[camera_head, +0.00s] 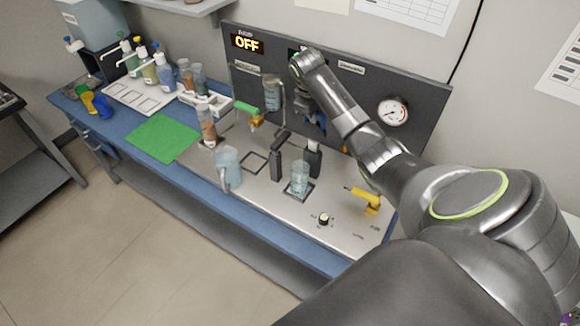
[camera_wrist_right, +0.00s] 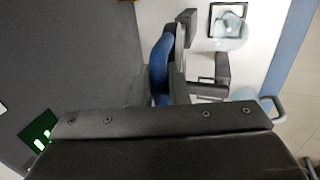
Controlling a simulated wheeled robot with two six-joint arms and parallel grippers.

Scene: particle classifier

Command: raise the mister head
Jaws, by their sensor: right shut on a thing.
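A blue curved handle (camera_head: 318,122), which looks like part of the mister head, stands against the dark back panel, largely hidden by my right arm. My right gripper (camera_head: 310,108) is shut on it, with the fingers partly hidden. In the right wrist view the blue handle (camera_wrist_right: 160,65) sits between the fingertips of my right gripper (camera_wrist_right: 163,82). Two black posts (camera_head: 277,160) stand below on the steel top. A clear beaker (camera_head: 300,177) stands on a dark square pad in front of the posts. My left gripper is not in view.
A clear jug (camera_head: 228,168) stands left of the posts. A green-handled valve (camera_head: 247,109) and a yellow-handled tap (camera_head: 366,200) flank the area. A gauge (camera_head: 393,111) and an OFF display (camera_head: 247,43) are on the panel. A green mat (camera_head: 163,138) lies at left.

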